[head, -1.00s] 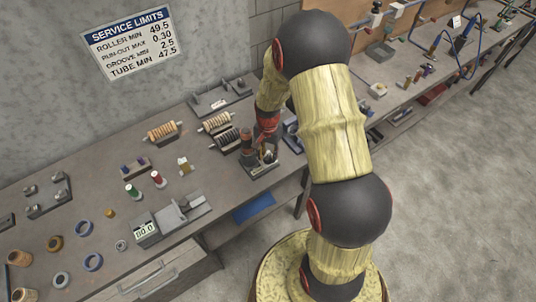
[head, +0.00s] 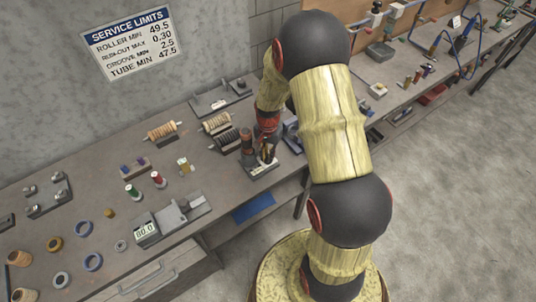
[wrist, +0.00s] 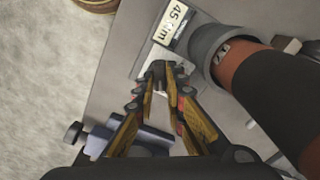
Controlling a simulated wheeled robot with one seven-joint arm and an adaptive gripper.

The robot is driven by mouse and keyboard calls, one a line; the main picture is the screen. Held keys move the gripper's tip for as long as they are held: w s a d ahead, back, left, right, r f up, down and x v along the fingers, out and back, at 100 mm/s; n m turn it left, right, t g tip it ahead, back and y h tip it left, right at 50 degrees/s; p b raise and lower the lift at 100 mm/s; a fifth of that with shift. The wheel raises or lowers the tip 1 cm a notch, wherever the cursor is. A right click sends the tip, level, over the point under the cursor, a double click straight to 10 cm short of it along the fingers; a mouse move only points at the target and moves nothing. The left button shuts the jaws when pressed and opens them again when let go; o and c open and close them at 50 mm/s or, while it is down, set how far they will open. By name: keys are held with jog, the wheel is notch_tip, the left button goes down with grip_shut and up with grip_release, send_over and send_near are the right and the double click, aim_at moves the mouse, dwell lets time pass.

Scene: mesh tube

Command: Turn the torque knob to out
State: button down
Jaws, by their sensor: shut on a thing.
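In the wrist view my gripper (wrist: 166,84) reaches up the middle, its two yellow and dark fingers converging on a small dark knob (wrist: 158,70). It is shut on this knob; the fingertips hide most of it, and its setting cannot be read. Just beyond the knob is a plate reading 45 Nm (wrist: 171,24) on a light grey base. In the head view my gripper (head: 268,150) is at the small torque stand (head: 261,171) near the bench's front edge, partly hidden by its own fingers and tools there.
A tool with an orange-red and black handle stands in a grey socket (wrist: 213,50) close to the right of my fingers. Ribbed rollers (head: 226,139) lie on the bench behind and left of the stand. A gauge block (head: 147,233) stands farther left.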

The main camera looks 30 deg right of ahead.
jog(key=shift+n, duration=0.3)
jog(key=n, duration=0.4)
jog(key=shift+n, duration=2)
jog(key=c, duration=1.8)
grip_release()
jog(key=shift+c, duration=0.2)
